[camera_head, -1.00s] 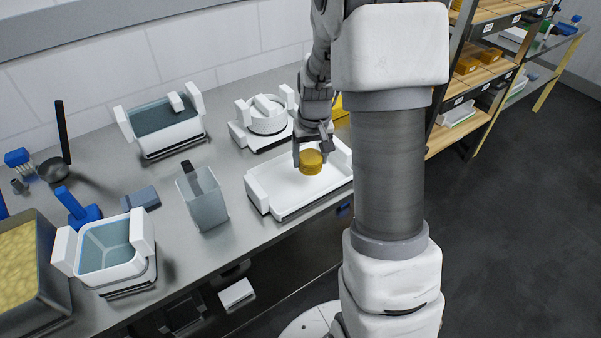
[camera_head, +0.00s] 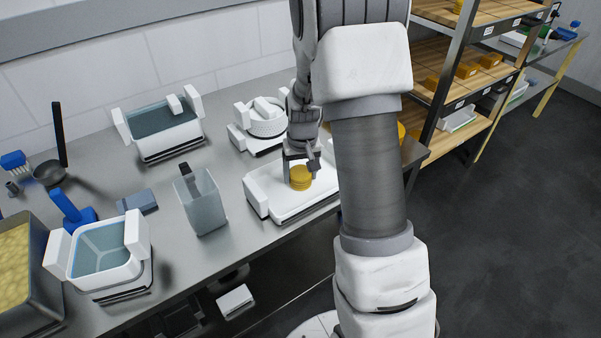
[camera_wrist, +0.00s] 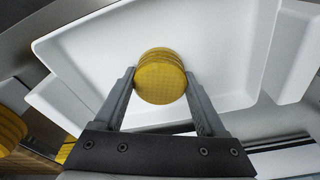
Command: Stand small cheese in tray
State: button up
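The small cheese (camera_head: 300,179) is a short yellow-orange cylinder with a ridged side; it also shows in the wrist view (camera_wrist: 160,78). My gripper (camera_head: 301,172) comes down over it from above. In the wrist view its two fingers (camera_wrist: 160,88) touch the cheese on opposite sides and are shut on it. The white tray (camera_head: 262,198) lies on the steel table below, and its pale floor also fills much of the wrist view (camera_wrist: 85,60). The cheese is upright inside the tray's outline, low over or on its floor; I cannot tell whether it touches.
A white press-like device (camera_head: 262,120) stands behind the tray. A clear jug (camera_head: 205,205) is to its left, with white-handled bins (camera_head: 165,130) farther left. Other yellow cheeses (camera_wrist: 8,128) show at the wrist view's left edge. Shelves (camera_head: 465,75) stand at right.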

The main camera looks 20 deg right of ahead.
aim_at(302, 177)
jog(key=o, duration=0.4)
jog(key=shift+c, duration=0.2)
jog(key=shift+r, duration=0.1)
notch_tip(302, 177, up, 12)
jog(key=s+p, duration=0.2)
jog(key=p, duration=0.1)
jog(key=s+a+r+n+t, duration=0.1)
jog(key=s+a+r, duration=0.25)
jog(key=r, duration=0.25)
jog(key=s+a+r+t, duration=0.1)
jog(key=s+a+r, duration=0.1)
jog(key=s+r, duration=0.3)
jog(key=s+a+r+t, duration=0.1)
jog(key=s+a+r, duration=0.1)
jog(key=s, duration=0.4)
jog(key=s+a+r+n, duration=0.1)
jog(key=s+a+r, duration=0.1)
jog(key=s, duration=0.5)
jog(key=shift+t, duration=0.4)
jog(key=shift+a, duration=0.1)
notch_tip(302, 177, up, 13)
jog(key=p, duration=1.3)
